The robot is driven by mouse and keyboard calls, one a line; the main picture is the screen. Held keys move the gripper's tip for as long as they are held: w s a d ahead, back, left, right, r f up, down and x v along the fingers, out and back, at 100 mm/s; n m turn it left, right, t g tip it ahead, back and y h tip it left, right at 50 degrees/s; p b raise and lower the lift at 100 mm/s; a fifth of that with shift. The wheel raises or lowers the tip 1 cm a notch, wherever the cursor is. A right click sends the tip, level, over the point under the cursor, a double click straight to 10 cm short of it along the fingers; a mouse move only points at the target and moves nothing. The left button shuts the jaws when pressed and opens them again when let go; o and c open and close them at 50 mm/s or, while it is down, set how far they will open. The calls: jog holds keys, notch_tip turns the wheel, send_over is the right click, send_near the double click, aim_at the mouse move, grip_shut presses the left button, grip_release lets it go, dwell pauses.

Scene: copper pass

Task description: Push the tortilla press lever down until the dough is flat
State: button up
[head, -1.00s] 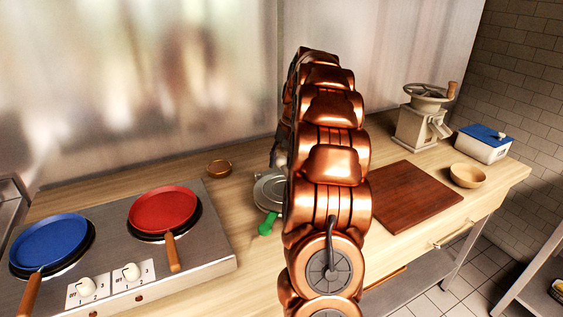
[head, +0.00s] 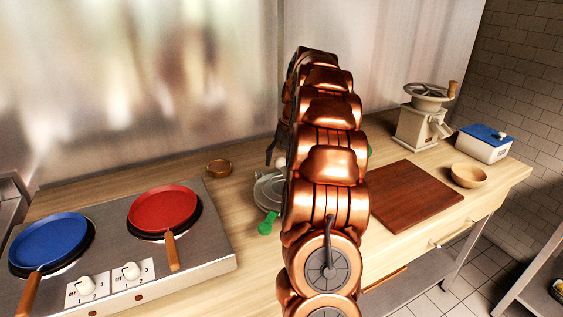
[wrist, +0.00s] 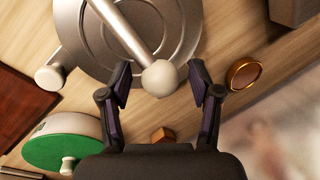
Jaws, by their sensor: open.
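The grey metal tortilla press (head: 268,192) stands on the counter, partly behind my copper arm in the head view. In the wrist view its round plates (wrist: 92,40) fill the upper middle. Its lever (wrist: 125,32) runs toward me and ends in a pale ball knob (wrist: 160,79). My gripper (wrist: 160,68) is open, with one finger on each side of the knob; whether they touch it I cannot tell. In the head view only a dark part of the gripper shows beside the arm. No dough is visible.
A stove with a blue pan (head: 50,241) and a red pan (head: 162,208) is at left. A small round brass dish (wrist: 244,73) and a green-topped round container (wrist: 62,150) flank the press. A cutting board (head: 415,196), bowl (head: 468,175) and mill (head: 422,122) are right.

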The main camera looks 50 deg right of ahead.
jog(key=shift+v, duration=3.75)
